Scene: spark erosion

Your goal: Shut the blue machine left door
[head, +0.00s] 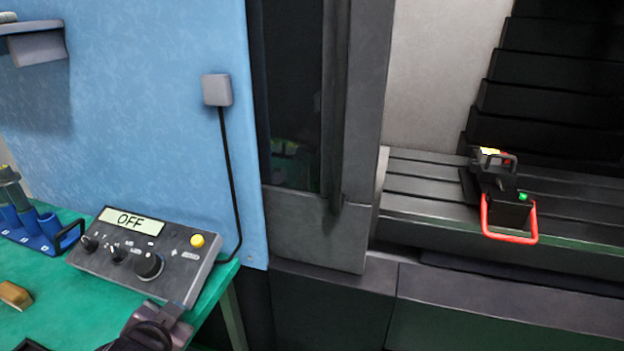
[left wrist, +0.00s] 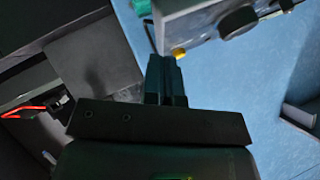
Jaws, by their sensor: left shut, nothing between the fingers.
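The blue machine's left door (head: 362,120) is a grey frame with a dark window and a long dark vertical handle (head: 335,110). It stands at the left of the opening, and the machine's inside shows uncovered to its right. My left gripper (left wrist: 166,62) is shut and empty in the left wrist view, with its fingers pointing towards the control box. Dark parts of my left arm show at the bottom left of the head view, below the control box and well away from the handle. My right gripper is in neither view.
A control box (head: 145,250) reading OFF lies on a green table (head: 45,320) at the left. A blue panel (head: 150,120) carries a small grey box with a black cable. Inside the machine, a black fixture with a red handle (head: 510,238) sits on the slotted bed (head: 425,205).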

